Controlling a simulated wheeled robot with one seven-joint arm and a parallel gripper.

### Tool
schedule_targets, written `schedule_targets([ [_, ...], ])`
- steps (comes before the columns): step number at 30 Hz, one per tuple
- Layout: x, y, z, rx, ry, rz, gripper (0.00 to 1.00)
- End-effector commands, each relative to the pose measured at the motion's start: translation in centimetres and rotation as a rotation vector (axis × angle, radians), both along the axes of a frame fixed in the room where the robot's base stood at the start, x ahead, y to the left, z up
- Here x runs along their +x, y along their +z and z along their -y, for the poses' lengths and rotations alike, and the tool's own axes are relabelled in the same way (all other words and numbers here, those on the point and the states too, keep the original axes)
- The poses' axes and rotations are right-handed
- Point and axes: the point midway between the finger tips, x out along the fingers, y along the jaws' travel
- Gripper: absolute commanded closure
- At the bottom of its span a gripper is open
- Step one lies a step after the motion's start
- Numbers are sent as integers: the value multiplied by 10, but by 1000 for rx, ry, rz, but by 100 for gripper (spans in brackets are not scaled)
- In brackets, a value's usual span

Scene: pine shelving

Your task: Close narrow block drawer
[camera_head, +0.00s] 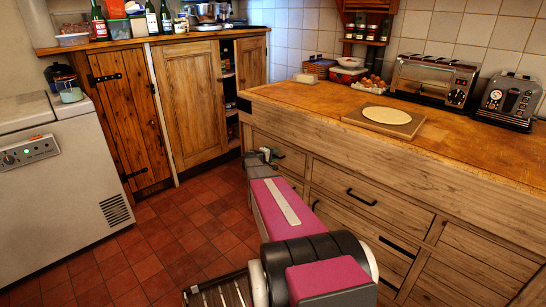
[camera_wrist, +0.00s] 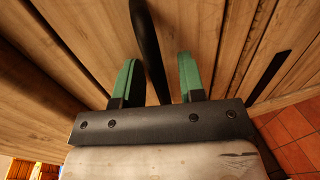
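The wooden counter block (camera_head: 430,175) has several drawers with dark handles in its front. A narrow drawer (camera_head: 291,160) is at the left end, partly hidden behind my arm; I cannot tell how far it stands out. My gripper (camera_head: 266,155) is in front of this left end, small in the head view. In the wrist view my gripper (camera_wrist: 159,60) has its two green fingers apart. A dark bar handle (camera_wrist: 147,40) runs between them, closer to the left finger, with a gap to the right finger. The handle is not clamped.
A wider drawer (camera_head: 372,199) is right of my arm. On the block top are a board with a pale round (camera_head: 386,116), a toaster oven (camera_head: 432,80) and a toaster (camera_head: 508,99). A white chest appliance (camera_head: 50,180) is at left. The red tiled floor (camera_head: 170,245) is clear.

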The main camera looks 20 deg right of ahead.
Motion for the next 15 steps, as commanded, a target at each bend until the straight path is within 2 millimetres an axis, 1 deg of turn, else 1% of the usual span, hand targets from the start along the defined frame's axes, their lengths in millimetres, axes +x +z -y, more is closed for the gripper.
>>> schedule_targets([
  [5,-1,0,-1,0,0,0,63],
  [8,-3,1,-6,0,1,0,63],
  [11,-7,4,-17,0,2,0,63],
  [15,-17,10,-41,1,2,0,63],
])
